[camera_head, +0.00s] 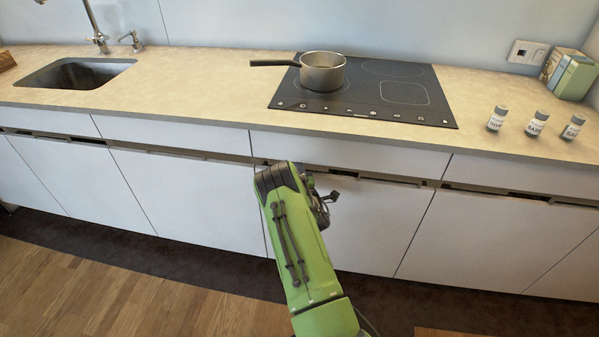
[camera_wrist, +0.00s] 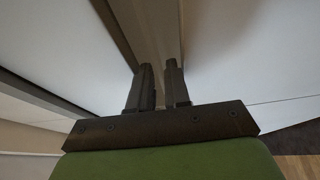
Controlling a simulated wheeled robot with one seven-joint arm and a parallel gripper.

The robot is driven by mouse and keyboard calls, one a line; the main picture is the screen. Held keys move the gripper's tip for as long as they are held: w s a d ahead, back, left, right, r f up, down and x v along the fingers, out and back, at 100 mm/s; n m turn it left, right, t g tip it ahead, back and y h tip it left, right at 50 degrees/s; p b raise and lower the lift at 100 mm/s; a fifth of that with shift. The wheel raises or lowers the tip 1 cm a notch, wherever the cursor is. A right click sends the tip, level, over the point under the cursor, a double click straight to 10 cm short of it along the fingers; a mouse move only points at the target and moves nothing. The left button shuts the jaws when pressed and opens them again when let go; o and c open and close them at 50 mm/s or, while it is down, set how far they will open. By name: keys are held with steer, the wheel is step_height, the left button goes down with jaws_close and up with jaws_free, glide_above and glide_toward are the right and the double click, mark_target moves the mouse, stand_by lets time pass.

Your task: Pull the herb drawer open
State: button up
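No drawer front carries a readable label. Three small herb jars (camera_head: 537,123) stand on the counter at the right, above the right-hand drawer front (camera_head: 520,177), which looks closed. The drawer front under the hob (camera_head: 350,152) also looks closed. My gripper (camera_head: 328,197) is in front of the cabinets below the hob, left of the right-hand drawer; my arm partly hides it. In the wrist view, its two dark fingers (camera_wrist: 159,72) are a little apart with nothing seen between them. They point toward the recessed channel (camera_wrist: 160,30) between white fronts; contact cannot be told.
A saucepan (camera_head: 323,71) stands on the black hob (camera_head: 425,108), its handle pointing left. Handleless lower doors (camera_head: 375,225) look closed. The floor before the cabinets is clear.

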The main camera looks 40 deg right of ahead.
jaws_close()
steer(key=shift+s, duration=0.1)
stand_by(1.2)
